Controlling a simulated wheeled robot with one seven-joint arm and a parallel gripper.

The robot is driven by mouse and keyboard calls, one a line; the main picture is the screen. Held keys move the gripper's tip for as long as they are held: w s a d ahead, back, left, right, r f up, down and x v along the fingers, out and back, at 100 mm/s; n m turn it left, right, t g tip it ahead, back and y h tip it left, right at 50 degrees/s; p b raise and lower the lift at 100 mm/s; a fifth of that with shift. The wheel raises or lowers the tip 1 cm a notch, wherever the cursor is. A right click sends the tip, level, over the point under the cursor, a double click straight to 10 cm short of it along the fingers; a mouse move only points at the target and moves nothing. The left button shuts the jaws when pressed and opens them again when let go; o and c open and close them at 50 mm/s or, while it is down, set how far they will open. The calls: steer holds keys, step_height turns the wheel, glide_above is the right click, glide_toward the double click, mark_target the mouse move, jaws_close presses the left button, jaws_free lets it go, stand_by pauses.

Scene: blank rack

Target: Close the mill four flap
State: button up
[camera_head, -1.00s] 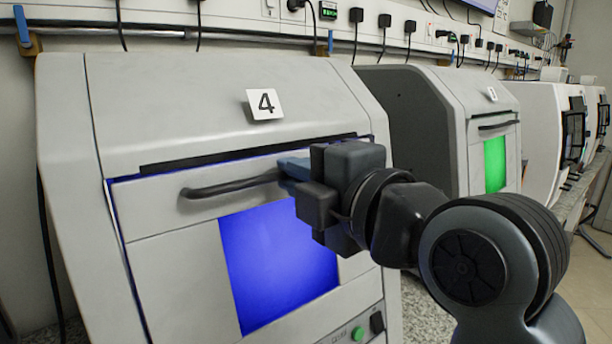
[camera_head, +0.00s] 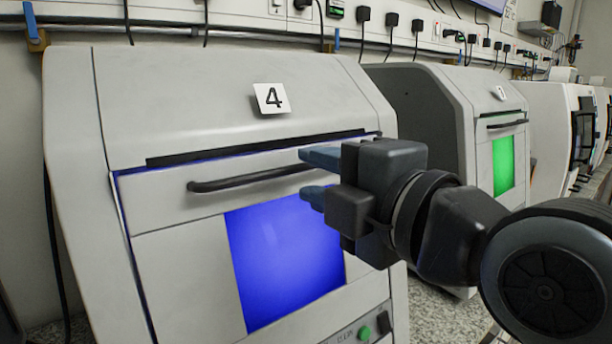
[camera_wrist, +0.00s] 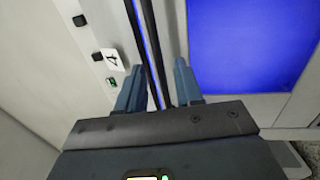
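Mill four (camera_head: 215,92) is a light grey machine with a "4" label (camera_head: 270,98), which also shows in the wrist view (camera_wrist: 115,59). Its front flap (camera_head: 175,255) has a dark bar handle (camera_head: 235,181) and a blue-lit window (camera_head: 283,262). The flap looks nearly flush with the body; a dark slot (camera_head: 250,149) and a thin blue-lit gap show along its top and left edges. My gripper (camera_head: 318,175) is open and empty at the handle's right end, fingers spread above and below its height. In the wrist view the fingers (camera_wrist: 158,90) stand apart with the dark handle between them.
Another mill (camera_head: 450,130) with a green window (camera_head: 503,165) stands to the right, with more white machines beyond. A wall rail with plugs and cables (camera_head: 390,30) runs behind. A green button (camera_head: 364,333) sits on mill four's lower front.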

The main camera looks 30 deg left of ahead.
steer(key=shift+b+v, duration=0.4)
steer(key=shift+v, duration=1.85)
steer(key=d+f+m+t+h, duration=0.3)
steer(key=d+f+m+t, duration=0.1)
steer(key=d+f+m, duration=0.5)
steer(key=d+f+m+t+h, duration=0.35)
steer(key=d+f+m, duration=0.25)
steer(key=f+m, duration=0.45)
steer(key=s+d+f+m+t+h, duration=0.2)
steer(key=s+d+f+m+h, duration=0.4)
steer(key=s+d+f, duration=0.45)
steer(key=s+d+m+h, duration=0.2)
steer(key=s+d, duration=0.3)
steer(key=s, duration=0.5)
steer(key=s+d+m+g+h, duration=0.1)
steer(key=s+d+m, duration=0.3)
steer(key=s, duration=0.5)
steer(key=shift+s+d+h, duration=0.35)
steer(key=shift+d+h, duration=0.1)
steer(key=shift+d, duration=0.25)
steer(key=shift+o, duration=0.4)
steer(key=shift+f, duration=0.1)
